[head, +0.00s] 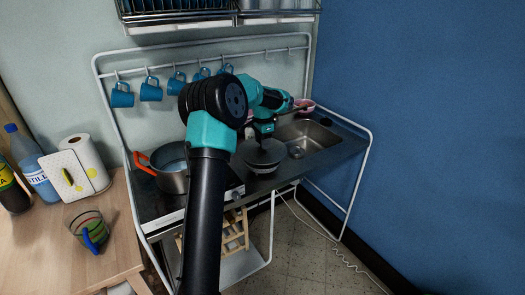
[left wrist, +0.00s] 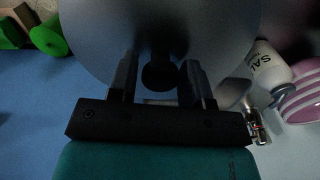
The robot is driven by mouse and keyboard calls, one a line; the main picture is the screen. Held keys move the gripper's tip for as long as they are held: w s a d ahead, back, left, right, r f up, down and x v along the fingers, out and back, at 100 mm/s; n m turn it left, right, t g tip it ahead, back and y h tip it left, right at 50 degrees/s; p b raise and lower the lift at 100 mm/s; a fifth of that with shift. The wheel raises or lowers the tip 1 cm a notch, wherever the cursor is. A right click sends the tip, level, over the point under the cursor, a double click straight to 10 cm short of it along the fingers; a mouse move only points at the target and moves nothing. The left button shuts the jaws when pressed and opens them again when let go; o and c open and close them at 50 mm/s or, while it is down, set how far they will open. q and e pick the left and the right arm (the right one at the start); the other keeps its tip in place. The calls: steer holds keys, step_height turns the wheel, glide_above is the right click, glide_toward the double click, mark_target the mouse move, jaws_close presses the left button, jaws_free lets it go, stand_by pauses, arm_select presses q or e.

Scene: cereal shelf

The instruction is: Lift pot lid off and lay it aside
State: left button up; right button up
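The pot (head: 172,178), steel with orange handles, stands uncovered on the left part of the counter. The round lid (head: 262,158) is off the pot, at the counter between the pot and the sink. Whether it rests there or hangs just above is unclear. My left gripper (head: 265,138) is directly over the lid. In the left wrist view the lid (left wrist: 95,35) fills the top, and its dark knob (left wrist: 160,73) sits between the two fingers of my left gripper (left wrist: 160,65). Whether they press on the knob is too dark to tell. My right gripper is not in view.
The sink (head: 310,138) is right of the lid, with a pink bowl (head: 304,104) behind it. Blue mugs (head: 151,91) hang on a rail behind. A salt container (left wrist: 270,68) is near the lid.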

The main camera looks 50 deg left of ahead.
arm_select(q)
steer(key=c, duration=0.7)
steer(key=shift+o, duration=0.2)
steer(key=shift+r, duration=1.85)
steer(key=s+d+r, duration=0.1)
steer(key=s+d, duration=0.9)
steer(key=d, duration=0.2)
steer(key=shift+s+r, duration=0.15)
steer(key=shift+s, duration=0.15)
